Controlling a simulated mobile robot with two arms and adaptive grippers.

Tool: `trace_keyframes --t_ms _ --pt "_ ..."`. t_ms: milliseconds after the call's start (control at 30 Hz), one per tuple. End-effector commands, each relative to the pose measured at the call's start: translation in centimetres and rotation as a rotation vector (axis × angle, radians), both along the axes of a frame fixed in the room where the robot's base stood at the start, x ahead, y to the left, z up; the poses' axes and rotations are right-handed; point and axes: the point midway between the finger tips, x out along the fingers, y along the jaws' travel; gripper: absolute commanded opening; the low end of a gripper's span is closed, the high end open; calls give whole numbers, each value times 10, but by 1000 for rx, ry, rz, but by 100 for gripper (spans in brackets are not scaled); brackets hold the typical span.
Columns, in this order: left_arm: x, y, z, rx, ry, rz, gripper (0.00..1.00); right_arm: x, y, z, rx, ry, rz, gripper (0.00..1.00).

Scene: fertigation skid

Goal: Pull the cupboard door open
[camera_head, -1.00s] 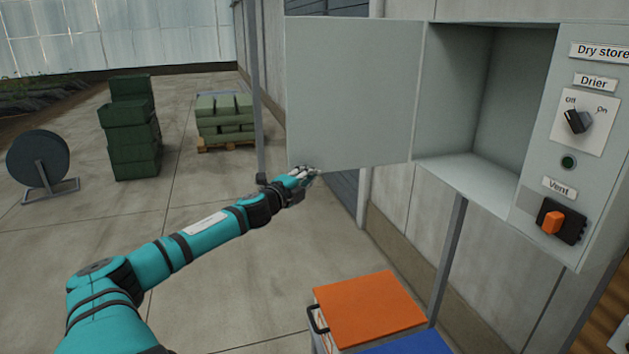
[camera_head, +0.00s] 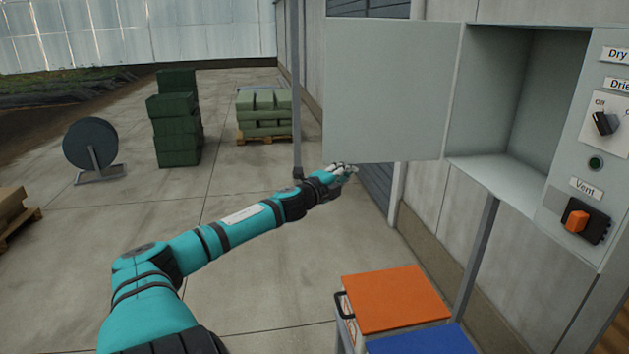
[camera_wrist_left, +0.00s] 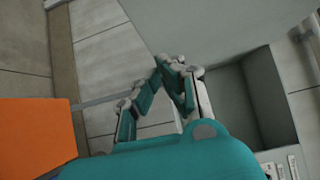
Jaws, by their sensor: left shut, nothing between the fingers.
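The cupboard door (camera_head: 390,88) is a flat pale grey panel standing wide open, swung out to the left of the cupboard (camera_head: 490,95). The cupboard interior shows and looks empty. My left gripper (camera_head: 350,170) is shut and empty, at the lower edge of the door near its left corner. In the left wrist view the closed fingers (camera_wrist_left: 170,68) lie close to the door panel (camera_wrist_left: 215,25); whether they touch it I cannot tell. The open cupboard (camera_wrist_left: 270,100) shows beyond them. My right gripper is not in view.
A panel with a Drier knob (camera_head: 604,123) and an orange Vent switch (camera_head: 577,221) is right of the cupboard. An orange-topped box (camera_head: 395,298) and a blue one (camera_head: 425,341) stand below. Green crates (camera_head: 177,125) and a hose reel (camera_head: 91,145) stand back left on open floor.

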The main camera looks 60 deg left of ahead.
Motion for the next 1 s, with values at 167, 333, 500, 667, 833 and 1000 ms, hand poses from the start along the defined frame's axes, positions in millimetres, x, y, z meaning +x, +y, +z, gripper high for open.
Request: trace_keyframes --t_ms 167,333,500,667,833,1000 --pt "-11 3 -3 0 4 1 0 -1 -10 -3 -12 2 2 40" --pt "-25 5 -3 1 5 1 0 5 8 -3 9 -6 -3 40" --pt "-45 10 -2 0 6 0 0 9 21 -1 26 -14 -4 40" --pt "-66 15 -2 -1 6 1 0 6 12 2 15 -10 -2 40" --pt "-84 19 -2 0 4 1 0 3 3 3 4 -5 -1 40" --pt "-92 21 -1 0 2 0 0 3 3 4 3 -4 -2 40"
